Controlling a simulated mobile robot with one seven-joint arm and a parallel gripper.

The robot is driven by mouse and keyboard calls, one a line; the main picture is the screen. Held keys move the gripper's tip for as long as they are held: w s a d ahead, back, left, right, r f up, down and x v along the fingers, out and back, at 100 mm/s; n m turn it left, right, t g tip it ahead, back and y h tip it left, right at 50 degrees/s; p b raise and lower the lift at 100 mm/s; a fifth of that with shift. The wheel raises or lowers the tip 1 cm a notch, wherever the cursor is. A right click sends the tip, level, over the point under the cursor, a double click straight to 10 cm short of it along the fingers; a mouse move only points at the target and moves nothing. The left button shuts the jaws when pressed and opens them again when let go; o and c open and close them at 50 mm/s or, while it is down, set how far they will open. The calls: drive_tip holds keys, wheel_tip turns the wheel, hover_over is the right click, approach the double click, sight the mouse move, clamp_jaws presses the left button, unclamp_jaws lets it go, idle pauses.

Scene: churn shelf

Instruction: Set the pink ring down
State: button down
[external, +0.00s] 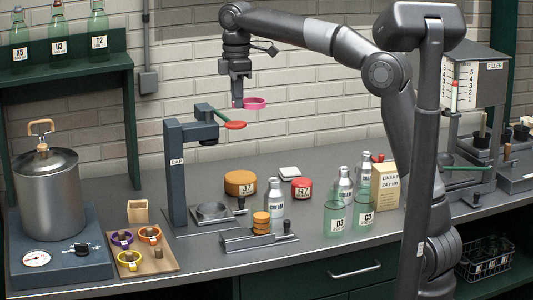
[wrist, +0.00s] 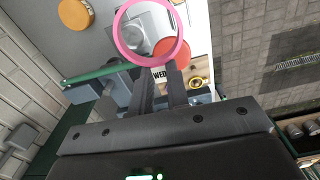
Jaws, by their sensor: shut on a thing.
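The pink ring (external: 255,103) is held in the air by my gripper (external: 238,104), beside the brick wall and above the arm of the CAP stand (external: 177,175). In the wrist view the pink ring (wrist: 119,40) sticks out beyond my fingertips (wrist: 160,70), which are shut on its near rim. The ring is clear of the counter.
The CAP stand's red-ended lever (external: 235,125) is just below the ring. Bottles (external: 274,197), the J7 jar (external: 240,183) and the R7 jar (external: 301,188) stand to the right. Bare counter (external: 215,271) lies at the front.

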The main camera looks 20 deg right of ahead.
drive_tip(key=w+d+f+n, duration=0.2)
drive_tip(key=w+d+f, duration=0.45)
drive_tip(key=d, duration=0.45)
drive_tip(key=w+d+f+n, duration=0.2)
drive_tip(key=w+d+f, duration=0.4)
drive_tip(key=d, duration=0.4)
drive_tip(key=w+d+f+n, duration=0.2)
drive_tip(key=w+d+f, duration=0.2)
drive_tip(key=w+d, duration=0.5)
drive_tip(key=d+f+n, duration=0.2)
drive_tip(key=d+f, duration=0.2)
drive_tip(key=d, duration=0.4)
drive_tip(key=d+f+n, duration=0.2)
drive_tip(key=d+f, duration=0.3)
drive_tip(key=d, duration=0.4)
hover_over(323, 175)
wheel_tip(323, 175, down, 6)
drive_tip(key=shift+w+d+f, duration=0.1)
drive_tip(key=shift+f, duration=1.95)
drive_tip(key=shift+f, duration=0.15)
drive_tip(key=c, duration=1.8)
unclamp_jaws()
drive_tip(key=o, duration=0.4)
